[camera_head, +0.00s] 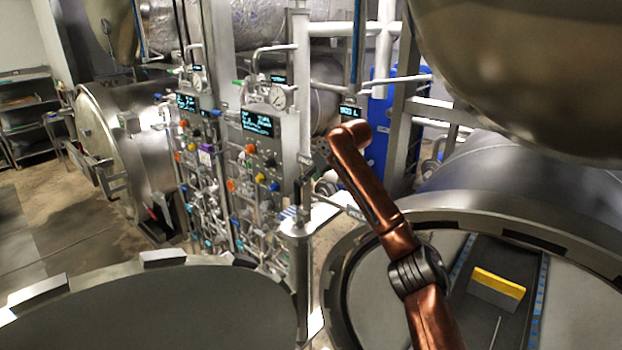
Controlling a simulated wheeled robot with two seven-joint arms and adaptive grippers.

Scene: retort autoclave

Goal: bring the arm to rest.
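My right arm (372,195), copper-coloured with a black ringed joint (418,271), comes up from the bottom right of the head view. It reaches up and to the left, over the rim of the open vessel at right, and bends at its far end. I cannot make out the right gripper's fingers against the pipes and panel behind, so its opening and anything in it are unclear. My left arm and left gripper are not in view.
An open round vessel (345,262) at right holds a yellow-topped block (498,283). A large metal dome (525,65) hangs above. A round grey lid or vessel (150,310) fills the lower left. Control panels (258,123) stand mid-view. Floor (75,225) is clear at left.

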